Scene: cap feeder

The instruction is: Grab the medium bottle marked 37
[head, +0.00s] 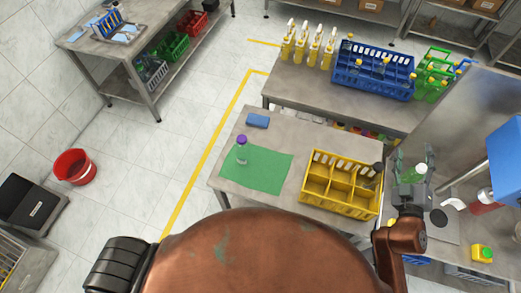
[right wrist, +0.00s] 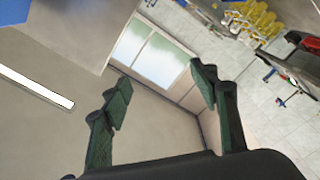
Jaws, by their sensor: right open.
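A clear bottle with a purple cap (head: 241,151) stands upright on a green mat (head: 262,173) on the near table in the head view. No number can be read on it, so I cannot tell whether it is marked 37. My right gripper (head: 414,158) is at the right of the yellow crate, well away from that bottle. In the right wrist view its two fingers (right wrist: 160,88) are spread, with nothing between them, and face a wall and window. My left gripper is not in view.
A yellow divided crate (head: 325,202) stands right of the mat. A blue sponge (head: 257,121) lies behind the mat. A blue crate (head: 373,90), several yellow bottles and a green bottle carrier (head: 437,58) stand on the farther table. A red bucket (head: 72,167) is on the floor.

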